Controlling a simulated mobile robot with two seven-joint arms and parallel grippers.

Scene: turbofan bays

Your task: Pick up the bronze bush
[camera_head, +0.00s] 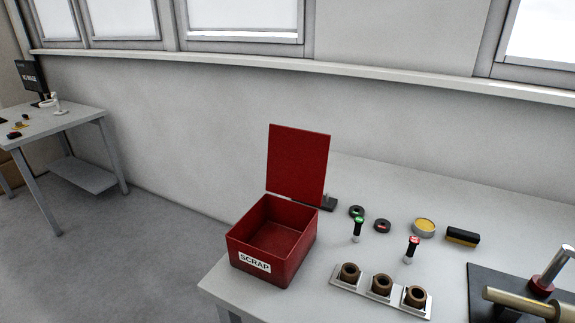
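Three brown, ring-shaped bushes stand in a row in a pale metal holder (335,287) near the front of the table. They are the left bush (349,272), the middle bush (381,284) and the right bush (416,296). Each has a dark hole facing up. They look alike, and I cannot tell which one is meant by the bronze bush. Neither of my grippers shows in the head view.
An open, empty red SCRAP box (253,243) stands left of the holder, lid raised. A dark fixture (485,280) fills the right.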

